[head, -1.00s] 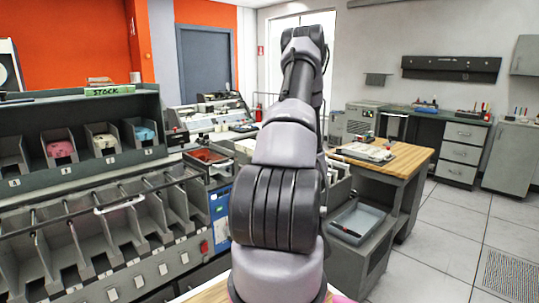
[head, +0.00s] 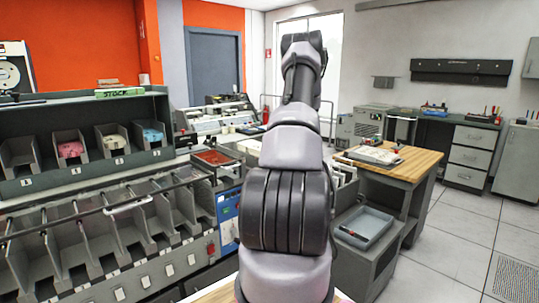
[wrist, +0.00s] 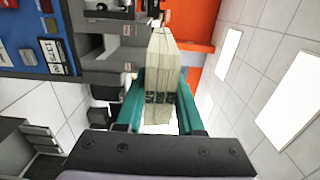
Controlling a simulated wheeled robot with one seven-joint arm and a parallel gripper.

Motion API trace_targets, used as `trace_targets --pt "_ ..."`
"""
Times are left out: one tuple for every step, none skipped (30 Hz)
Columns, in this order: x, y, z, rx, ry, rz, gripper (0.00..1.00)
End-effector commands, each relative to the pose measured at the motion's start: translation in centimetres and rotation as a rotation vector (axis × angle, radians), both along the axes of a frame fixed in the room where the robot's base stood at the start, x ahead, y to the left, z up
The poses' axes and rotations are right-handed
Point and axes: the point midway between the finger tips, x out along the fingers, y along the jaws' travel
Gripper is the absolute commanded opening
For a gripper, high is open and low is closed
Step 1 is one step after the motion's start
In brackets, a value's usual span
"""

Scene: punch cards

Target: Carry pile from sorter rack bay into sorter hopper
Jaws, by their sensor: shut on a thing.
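A thick pile of cream punch cards (wrist: 162,66) is between the two teal fingers of my gripper (wrist: 160,98) in the wrist view. My gripper is shut on it, and dark printing shows on the pile's near end. In the head view my raised arm hides the gripper and pile. The sorter rack (head: 85,112) at left has numbered bays holding pink cards (head: 70,149), cream cards (head: 114,142) and blue cards (head: 152,135). The leftmost visible bay (head: 19,155) looks empty. A red-lined tray (head: 212,158), perhaps the hopper, sits at the sorter's right end above a blue panel (head: 228,215).
A row of grey sorter pockets (head: 110,238) with a rail runs along the front left. A wooden-topped desk (head: 420,163) and a grey tray (head: 365,226) stand right of my arm. The tiled floor (head: 440,250) at right is clear.

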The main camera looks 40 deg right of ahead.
Motion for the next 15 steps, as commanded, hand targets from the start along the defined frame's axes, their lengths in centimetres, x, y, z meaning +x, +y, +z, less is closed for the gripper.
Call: trace_targets --pt "0.4 0.1 0.1 -0.001 -0.002 0.001 0.00" --pt "0.6 0.1 0.1 -0.002 -0.002 0.001 0.00" --pt "0.9 0.1 0.1 -0.002 -0.002 0.001 0.00" --pt "1.1 0.1 0.1 -0.002 -0.001 0.002 0.00" --pt "1.3 0.2 0.1 -0.001 -0.002 0.002 0.00" --pt "1.6 0.2 0.1 -0.001 -0.002 0.002 0.00" --pt "1.8 0.2 0.1 0.000 -0.003 0.001 0.00" --pt "2.1 0.2 0.1 0.000 -0.003 0.001 0.00" --pt "2.3 0.2 0.1 -0.001 -0.002 0.001 0.00" --pt "2.5 0.2 0.1 -0.001 -0.002 0.001 0.00" --pt "2.7 0.3 0.0 -0.001 -0.001 0.001 0.00" --pt "3.0 0.3 0.0 -0.001 -0.001 0.002 0.00" --pt "3.2 0.3 0.0 -0.001 -0.001 0.001 0.00" --pt "3.4 0.3 0.0 0.000 -0.002 0.001 0.00" --pt "3.6 0.3 0.1 0.000 -0.002 0.001 0.00"
